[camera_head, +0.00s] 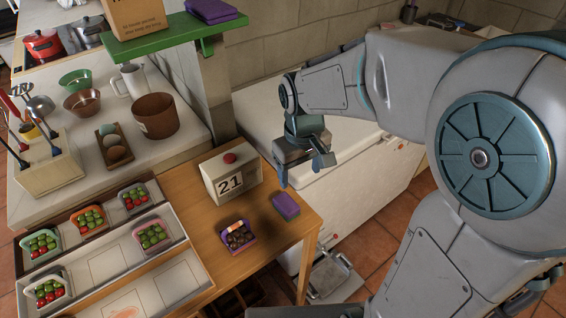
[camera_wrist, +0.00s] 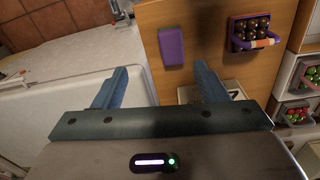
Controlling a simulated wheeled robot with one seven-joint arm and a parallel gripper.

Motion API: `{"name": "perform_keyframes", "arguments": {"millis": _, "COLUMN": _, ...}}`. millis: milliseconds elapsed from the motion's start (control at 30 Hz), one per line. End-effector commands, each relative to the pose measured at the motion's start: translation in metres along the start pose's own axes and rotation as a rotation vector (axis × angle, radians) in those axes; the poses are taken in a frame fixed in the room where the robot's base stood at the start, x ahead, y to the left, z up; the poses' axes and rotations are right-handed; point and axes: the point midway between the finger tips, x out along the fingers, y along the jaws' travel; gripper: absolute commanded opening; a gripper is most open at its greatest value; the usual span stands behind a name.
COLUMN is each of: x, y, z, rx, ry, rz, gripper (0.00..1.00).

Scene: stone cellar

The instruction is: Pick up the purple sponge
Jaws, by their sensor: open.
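The purple sponge (camera_head: 286,206) lies flat on the wooden table (camera_head: 262,272), near its right edge. In the wrist view the sponge (camera_wrist: 171,46) lies beyond the fingers, a little above the gap between their tips. My gripper (camera_head: 302,176) is open and empty. It is above the white chest at the table's right side, up and to the right of the sponge in the head view. Both blue fingers (camera_wrist: 162,73) show in the wrist view, well apart and not touching the sponge.
A purple basket of dark round items (camera_head: 237,237) sits left of the sponge. Other purple items (camera_head: 212,10) lie on the green shelf. A tray with several small fruit baskets (camera_head: 103,262) is at left.

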Motion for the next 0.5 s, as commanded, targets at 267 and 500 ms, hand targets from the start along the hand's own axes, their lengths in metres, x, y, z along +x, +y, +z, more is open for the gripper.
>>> {"name": "perform_keyframes", "arguments": {"millis": 267, "x": 0.014, "y": -0.018, "z": -0.030, "rx": -0.117, "ry": -0.040, "rz": -0.035, "gripper": 0.66}}
{"name": "perform_keyframes", "arguments": {"millis": 500, "x": 0.057, "y": -0.021, "z": -0.028, "rx": -0.120, "ry": -0.045, "rz": -0.037, "gripper": 0.66}}
